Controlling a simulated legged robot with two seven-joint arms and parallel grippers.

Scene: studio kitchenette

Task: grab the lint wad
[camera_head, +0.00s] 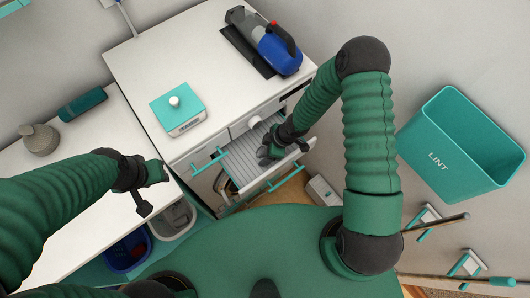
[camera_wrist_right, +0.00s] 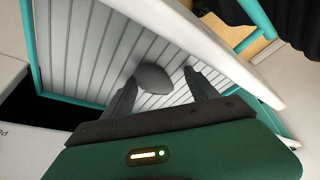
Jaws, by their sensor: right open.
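The lint wad (camera_wrist_right: 153,79) is a dark grey rounded lump on the light slatted floor of the pulled-out drawer (camera_wrist_right: 85,50). In the right wrist view it lies between the two fingers of my right gripper (camera_wrist_right: 160,82), close to the left fingertip; I cannot tell if they touch. The right gripper is open, and in the head view (camera_head: 267,157) it reaches down into the drawer, where I cannot make out the wad apart from the dark fingers. My left gripper (camera_head: 156,184) is over the left counter, far from the drawer; its jaw opening is unclear.
A teal-topped scale-like box (camera_head: 180,122) and a blue-grey handheld vacuum (camera_head: 265,40) stand on the white cabinet. The drawer's white front and teal handle (camera_head: 283,178) lie close to my right gripper. A teal LINT bin (camera_head: 462,140) is at the right.

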